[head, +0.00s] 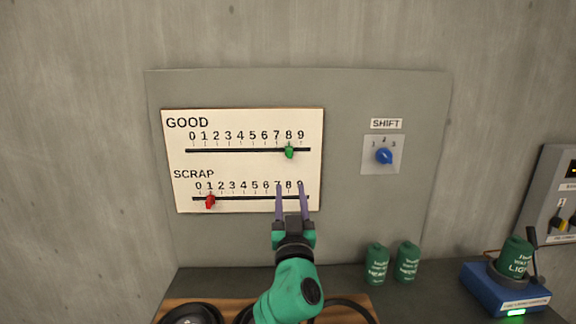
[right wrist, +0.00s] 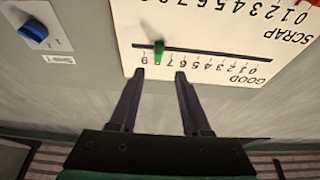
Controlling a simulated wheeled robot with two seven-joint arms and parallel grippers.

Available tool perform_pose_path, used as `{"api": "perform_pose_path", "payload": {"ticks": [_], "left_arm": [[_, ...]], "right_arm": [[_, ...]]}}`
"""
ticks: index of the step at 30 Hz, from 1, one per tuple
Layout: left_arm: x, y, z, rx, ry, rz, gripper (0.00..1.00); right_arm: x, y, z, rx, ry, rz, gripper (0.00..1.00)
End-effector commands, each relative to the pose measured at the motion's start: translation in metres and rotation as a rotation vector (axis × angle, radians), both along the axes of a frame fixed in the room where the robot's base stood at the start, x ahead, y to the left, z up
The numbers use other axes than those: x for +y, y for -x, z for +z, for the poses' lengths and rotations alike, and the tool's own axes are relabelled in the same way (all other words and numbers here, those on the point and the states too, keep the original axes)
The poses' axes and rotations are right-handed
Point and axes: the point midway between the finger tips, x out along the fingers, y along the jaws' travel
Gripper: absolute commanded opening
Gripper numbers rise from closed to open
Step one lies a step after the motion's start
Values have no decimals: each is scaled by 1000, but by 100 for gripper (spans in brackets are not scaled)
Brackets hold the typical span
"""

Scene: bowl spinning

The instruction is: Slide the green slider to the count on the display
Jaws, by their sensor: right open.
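The green slider (head: 289,152) sits on the upper GOOD track at about the 8 mark; it also shows in the right wrist view (right wrist: 158,52). My right gripper (head: 291,186) is open, its two purple fingers pointing up at the panel just below the green slider. In the right wrist view the open fingertips (right wrist: 159,73) lie either side of the slider's line, with nothing between them. I cannot read a count on any display; a small green-lit strip (head: 516,312) on the blue device is too small to read. My left gripper is not in view.
The red slider (head: 210,202) sits near 1 on the SCRAP track. A blue SHIFT knob (head: 384,156) is right of the board. Two green canisters (head: 376,264) (head: 407,262) stand on the counter; another rests on the blue device (head: 490,287). A grey box (head: 560,190) is at far right.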

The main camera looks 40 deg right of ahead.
Motion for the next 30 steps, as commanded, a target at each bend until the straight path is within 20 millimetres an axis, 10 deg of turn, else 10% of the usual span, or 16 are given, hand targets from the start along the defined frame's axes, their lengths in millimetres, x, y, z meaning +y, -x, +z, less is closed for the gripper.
{"api": "perform_pose_path", "payload": {"ticks": [15, 26, 30], "left_arm": [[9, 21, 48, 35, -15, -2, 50], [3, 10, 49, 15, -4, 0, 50], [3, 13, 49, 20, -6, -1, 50]], "right_arm": [[-70, -91, 50, 4, 0, -2, 48], [-77, -100, 51, 4, -3, -1, 48], [-77, -100, 51, 4, -3, -1, 0]]}}
